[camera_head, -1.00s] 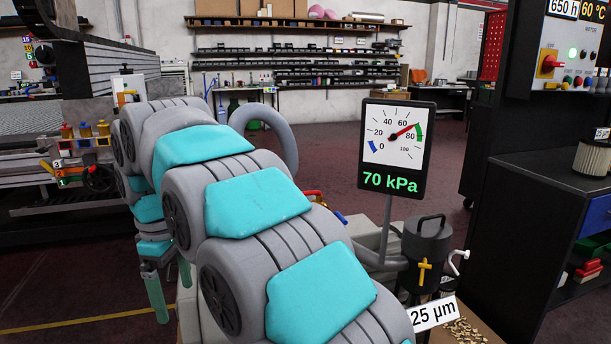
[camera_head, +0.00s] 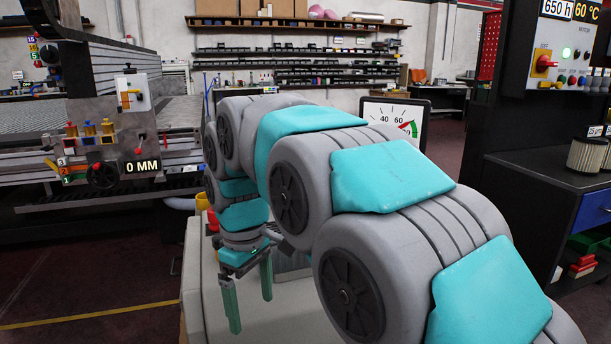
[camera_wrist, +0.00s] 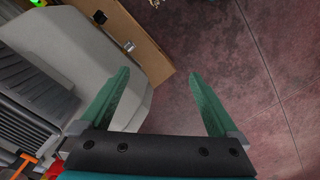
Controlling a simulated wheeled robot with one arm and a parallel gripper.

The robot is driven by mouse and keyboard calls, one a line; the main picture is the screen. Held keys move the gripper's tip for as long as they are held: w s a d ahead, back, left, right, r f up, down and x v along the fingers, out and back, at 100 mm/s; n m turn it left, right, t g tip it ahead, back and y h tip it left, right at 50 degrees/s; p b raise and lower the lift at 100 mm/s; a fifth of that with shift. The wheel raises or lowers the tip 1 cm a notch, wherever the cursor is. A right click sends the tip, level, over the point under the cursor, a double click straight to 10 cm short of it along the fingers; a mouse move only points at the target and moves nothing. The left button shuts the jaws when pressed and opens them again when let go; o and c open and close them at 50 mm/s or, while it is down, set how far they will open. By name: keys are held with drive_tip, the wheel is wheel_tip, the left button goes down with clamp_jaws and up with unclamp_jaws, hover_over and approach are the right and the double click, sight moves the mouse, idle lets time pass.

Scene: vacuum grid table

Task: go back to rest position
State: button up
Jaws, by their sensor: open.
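My gripper (camera_head: 249,290) hangs pointing down at the end of my arm, near the left end of a light grey machine housing in the head view. Its two green fingers are apart with nothing between them. In the wrist view my gripper (camera_wrist: 155,95) is open and empty, with the grey housing (camera_wrist: 95,60) under the left finger and the dark red floor (camera_wrist: 240,60) under the right one.
A machine with a "0 MM" sign (camera_head: 142,167) stands at the left. The gauge (camera_head: 395,112) is partly hidden behind my arm. A black cabinet with a control panel (camera_head: 565,55) stands at the right. Open floor (camera_head: 90,270) lies at the front left.

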drive_tip(key=s+d+f+m, duration=0.2)
drive_tip(key=s+d+m, duration=0.25)
drive_tip(key=d, duration=0.65)
drive_tip(key=s+d+f+m, duration=0.4)
drive_tip(key=s+d+f, duration=0.1)
drive_tip(key=s, duration=0.5)
drive_tip(key=s+d+f+m+g, duration=0.1)
drive_tip(key=s+d+f+m, duration=0.2)
drive_tip(key=s+d+f, duration=0.2)
drive_tip(key=s+d, duration=0.3)
drive_tip(key=s, duration=0.1)
drive_tip(key=shift+s+m, duration=0.35)
drive_tip(key=shift+d, duration=0.1)
idle(1.1)
